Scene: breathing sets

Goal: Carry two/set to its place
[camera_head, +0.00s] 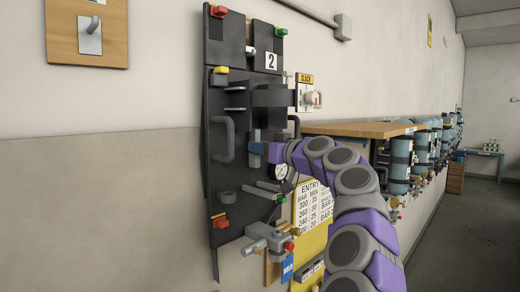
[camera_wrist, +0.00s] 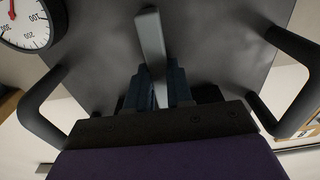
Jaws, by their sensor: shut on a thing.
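The set marked 2 (camera_head: 225,150) is a black backplate with side handles, red, yellow and green fittings and a grey valve at its foot. It stands roughly upright in front of the wall in the head view. My gripper (camera_head: 257,148) reaches it from the right, at mid-height. In the wrist view my gripper (camera_wrist: 160,88) is shut on a grey bar on the plate of the set (camera_wrist: 215,45), between the two black side handles. A pressure gauge (camera_wrist: 28,20) shows at top left there. What lies behind the plate is hidden.
A wooden board with a metal hook (camera_head: 90,35) is on the wall at upper left. A wooden shelf (camera_head: 360,129) and several blue cylinders (camera_head: 401,160) line the wall to the right. A yellow entry table board (camera_head: 312,215) is behind my arm. The floor at right (camera_head: 465,230) is clear.

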